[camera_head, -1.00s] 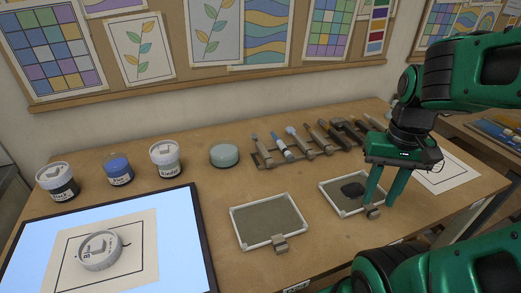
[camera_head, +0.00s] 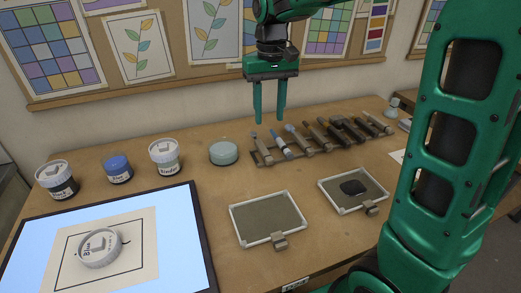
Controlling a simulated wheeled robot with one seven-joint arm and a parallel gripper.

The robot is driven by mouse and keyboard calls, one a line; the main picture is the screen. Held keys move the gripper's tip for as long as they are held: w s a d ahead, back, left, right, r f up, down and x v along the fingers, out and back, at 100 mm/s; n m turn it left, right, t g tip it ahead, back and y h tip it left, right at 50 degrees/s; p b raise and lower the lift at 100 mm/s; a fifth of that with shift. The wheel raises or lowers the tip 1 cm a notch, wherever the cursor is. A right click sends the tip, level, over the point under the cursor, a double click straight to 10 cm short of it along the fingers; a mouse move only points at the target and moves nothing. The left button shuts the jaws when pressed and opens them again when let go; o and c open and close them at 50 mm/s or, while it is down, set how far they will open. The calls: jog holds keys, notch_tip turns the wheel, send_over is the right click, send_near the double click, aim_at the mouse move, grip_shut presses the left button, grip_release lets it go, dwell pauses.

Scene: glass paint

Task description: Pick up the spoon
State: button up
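A rack (camera_head: 262,160) at the back middle of the table holds a row of several long-handled tools. A light, round-ended tool (camera_head: 298,138) in the rack may be the spoon, but it is too small to tell. A blue-and-white tool (camera_head: 281,144) lies to its left. My gripper (camera_head: 268,117) points down over the rack's left end, fingers apart, with nothing between them. It is above the tools and not touching them.
A right tray (camera_head: 343,208) holds a dark patch; a left tray (camera_head: 239,227) is beside it. A round green-grey tin (camera_head: 223,153) stands left of the rack. Labelled jars (camera_head: 118,169) stand further left.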

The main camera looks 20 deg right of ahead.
jog(key=a, duration=0.1)
send_over(263, 147)
jog(key=f, duration=0.5)
jog(key=shift+w+a, duration=0.15)
jog(key=shift+w, duration=0.05)
jog(key=shift+s+f, duration=0.15)
jog(key=shift+f, duration=1.3)
jog(key=shift+s+f, duration=0.1)
jog(key=shift+f, duration=1.35)
grip_shut()
